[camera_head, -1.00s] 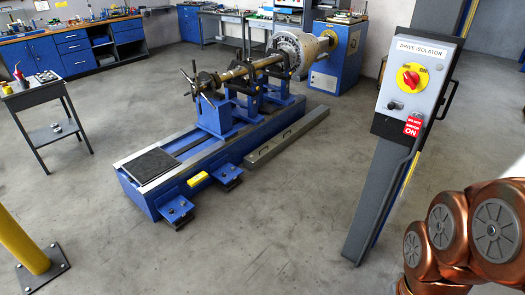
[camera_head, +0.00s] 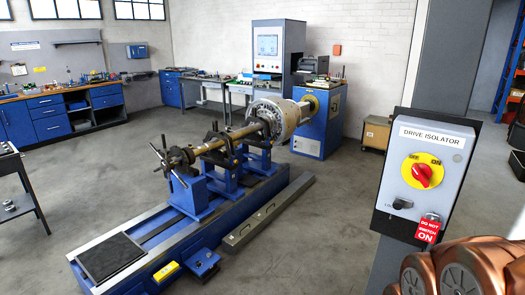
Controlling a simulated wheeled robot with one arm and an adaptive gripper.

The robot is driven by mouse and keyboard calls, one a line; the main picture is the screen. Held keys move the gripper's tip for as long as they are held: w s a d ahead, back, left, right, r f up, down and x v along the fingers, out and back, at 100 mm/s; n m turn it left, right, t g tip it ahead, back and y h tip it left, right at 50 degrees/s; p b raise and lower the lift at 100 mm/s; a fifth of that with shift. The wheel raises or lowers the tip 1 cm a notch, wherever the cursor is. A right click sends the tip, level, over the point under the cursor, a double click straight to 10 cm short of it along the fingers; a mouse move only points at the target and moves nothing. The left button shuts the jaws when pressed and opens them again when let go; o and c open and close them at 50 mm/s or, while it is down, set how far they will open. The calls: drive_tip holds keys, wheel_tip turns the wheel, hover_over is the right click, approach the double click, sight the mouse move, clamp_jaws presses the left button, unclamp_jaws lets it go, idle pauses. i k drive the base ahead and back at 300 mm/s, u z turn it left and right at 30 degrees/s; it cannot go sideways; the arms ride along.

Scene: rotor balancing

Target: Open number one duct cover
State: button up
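No part that I can make out as a number one duct cover shows in the head view. A blue balancing machine (camera_head: 140,246) stands in the middle of the floor. A brass-coloured rotor shaft (camera_head: 205,147) with a large pale drum (camera_head: 284,118) at its far end lies along it. Copper-coloured links of my arm show at the bottom right. My gripper is outside the picture.
A drive isolator box (camera_head: 423,178) with a red rotary switch and a red "do not switch on" tag stands close at right. Blue workbenches (camera_head: 50,118) and a control cabinet (camera_head: 278,52) line the back. Grey floor is clear left of the machine and behind the isolator.

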sight(234, 237)
drive_tip(key=u, duration=0.35)
drive_tip(key=i, duration=2.25)
drive_tip(key=u, duration=0.7)
drive_tip(key=i, duration=1.5)
drive_tip(key=u, duration=0.25)
